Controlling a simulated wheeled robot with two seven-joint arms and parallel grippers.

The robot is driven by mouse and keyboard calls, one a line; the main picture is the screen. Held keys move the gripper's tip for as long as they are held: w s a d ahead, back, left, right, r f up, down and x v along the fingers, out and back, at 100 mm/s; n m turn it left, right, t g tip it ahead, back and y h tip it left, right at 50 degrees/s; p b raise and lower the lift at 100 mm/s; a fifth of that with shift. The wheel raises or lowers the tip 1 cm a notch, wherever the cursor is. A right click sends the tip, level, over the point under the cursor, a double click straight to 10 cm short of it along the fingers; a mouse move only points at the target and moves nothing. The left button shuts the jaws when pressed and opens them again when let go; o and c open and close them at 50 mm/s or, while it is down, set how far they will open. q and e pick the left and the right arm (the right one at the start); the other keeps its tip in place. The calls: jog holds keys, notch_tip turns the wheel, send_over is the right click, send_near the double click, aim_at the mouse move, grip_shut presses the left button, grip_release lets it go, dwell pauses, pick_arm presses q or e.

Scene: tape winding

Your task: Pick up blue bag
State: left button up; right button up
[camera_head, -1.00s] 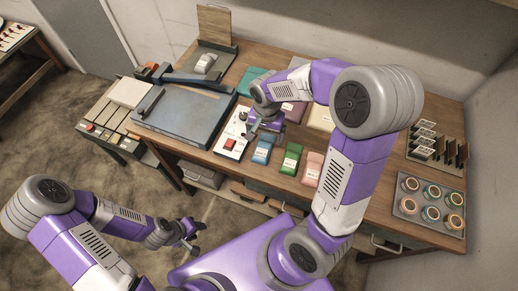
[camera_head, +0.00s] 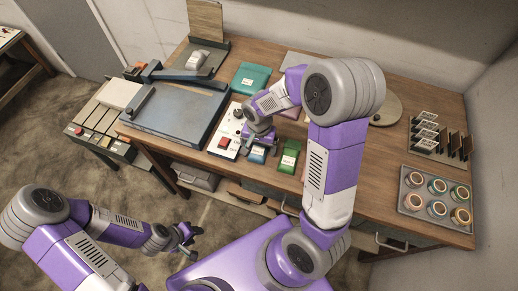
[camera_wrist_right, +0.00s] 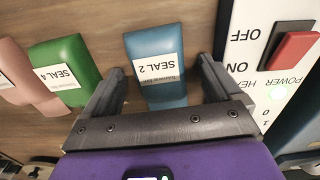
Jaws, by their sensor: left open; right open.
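The blue bag (camera_wrist_right: 160,92) has a white label reading "SEAL 2" and lies flat on the wooden table. In the right wrist view it sits between the open fingers of my right gripper (camera_wrist_right: 158,88), with a gap on each side. In the head view my right gripper (camera_head: 259,140) is over the bag, and only part of the blue bag (camera_head: 258,154) shows below it. My left gripper (camera_head: 187,234) is open and empty, away from the table at the lower left.
A green bag (camera_head: 289,157) labelled "SEAL 4" and a pink bag (camera_wrist_right: 27,75) lie beside the blue one. On its other side is a white control panel (camera_head: 228,137) with a red switch.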

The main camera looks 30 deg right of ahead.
aim_at(259, 147)
jog(key=c, duration=1.2)
jog(key=shift+o, duration=0.2)
jog(key=shift+r, duration=0.1)
notch_tip(259, 147, up, 10)
jog(key=p, duration=0.2)
